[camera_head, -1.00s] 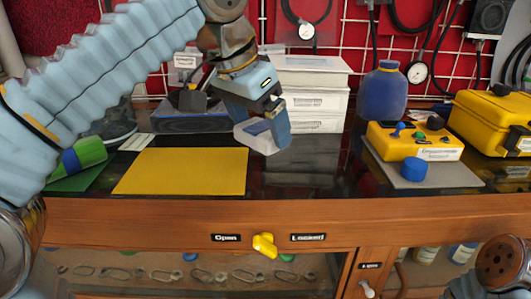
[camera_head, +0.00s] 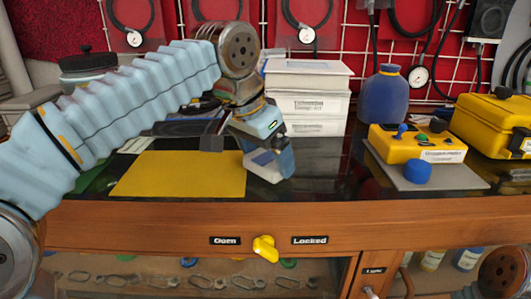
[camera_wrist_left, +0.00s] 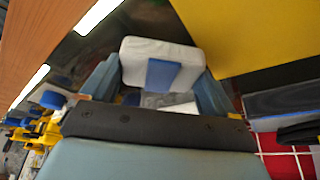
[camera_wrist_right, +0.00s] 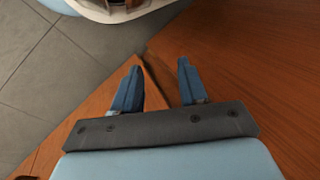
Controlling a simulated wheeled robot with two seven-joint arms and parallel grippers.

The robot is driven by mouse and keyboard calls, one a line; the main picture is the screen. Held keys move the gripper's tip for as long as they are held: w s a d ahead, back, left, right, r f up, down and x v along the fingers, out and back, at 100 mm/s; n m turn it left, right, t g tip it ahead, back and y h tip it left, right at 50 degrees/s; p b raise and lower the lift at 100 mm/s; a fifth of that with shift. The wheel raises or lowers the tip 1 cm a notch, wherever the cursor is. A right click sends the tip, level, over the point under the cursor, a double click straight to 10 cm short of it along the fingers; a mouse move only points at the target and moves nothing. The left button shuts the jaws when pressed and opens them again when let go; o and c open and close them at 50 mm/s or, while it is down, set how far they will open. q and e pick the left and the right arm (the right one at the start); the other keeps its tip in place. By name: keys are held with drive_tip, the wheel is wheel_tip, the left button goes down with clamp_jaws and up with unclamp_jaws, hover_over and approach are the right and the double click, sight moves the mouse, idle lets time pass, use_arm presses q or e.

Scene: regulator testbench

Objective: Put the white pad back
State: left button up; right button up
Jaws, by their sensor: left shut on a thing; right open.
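The white pad, with a blue patch on it, is held in my left gripper (camera_head: 272,164). In the left wrist view the white pad (camera_wrist_left: 133,62) sits between the two blue fingers, which are shut on its sides. In the head view the pad (camera_head: 259,163) is largely behind a finger, just right of the yellow mat (camera_head: 180,175) and low over the dark glossy bench top (camera_head: 325,180). I cannot tell whether it touches the bench. My right gripper (camera_wrist_right: 157,72) is open and empty in the right wrist view, above brown wood and grey floor.
White boxes (camera_head: 307,103) and a blue bottle (camera_head: 383,98) stand behind. A yellow device (camera_head: 418,143) and a blue knob (camera_head: 417,171) are on a grey mat to the right, near a yellow case (camera_head: 490,125). A yellow latch (camera_head: 265,248) is on the bench front.

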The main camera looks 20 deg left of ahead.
use_arm(q)
drive_tip(key=shift+f, duration=0.2)
drive_tip(key=o, duration=1)
drive_tip(key=shift+o, duration=0.2)
drive_tip(key=shift+r, duration=0.2)
drive_tip(key=p+v, duration=0.3)
drive_tip(key=v, duration=0.9)
drive_tip(key=shift+r+p, duration=0.15)
drive_tip(key=shift+p, duration=0.15)
drive_tip(key=shift+s, duration=0.1)
